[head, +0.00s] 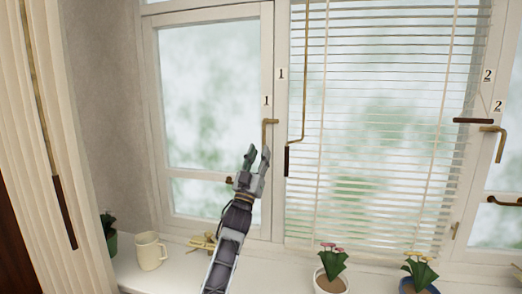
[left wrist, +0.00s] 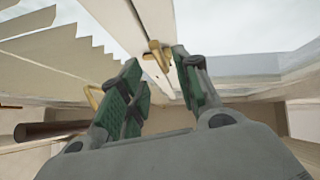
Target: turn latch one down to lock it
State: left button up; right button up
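Latch one (head: 269,128) is a brass handle on the left window's right-hand frame, below a tag marked 1 (head: 267,101). Its short top arm points right, and its longer part hangs down toward my left gripper (head: 257,154). My left gripper is open, its fingertips pointing up just below or around the latch's lower end; I cannot tell if they touch it. In the left wrist view, a brass latch piece (left wrist: 155,50) shows just beyond the gap between the green finger pads, which are apart and empty. My right gripper is not in view.
A brass rod with a dark grip (head: 286,161) hangs close right of latch one, before the blind (head: 380,120). A second brass latch (head: 493,130) is at far right. The sill holds a mug (head: 149,251), brass items (head: 203,242) and potted flowers (head: 331,271).

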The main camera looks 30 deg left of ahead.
pick_arm(q)
jog(key=shift+v, duration=2.7)
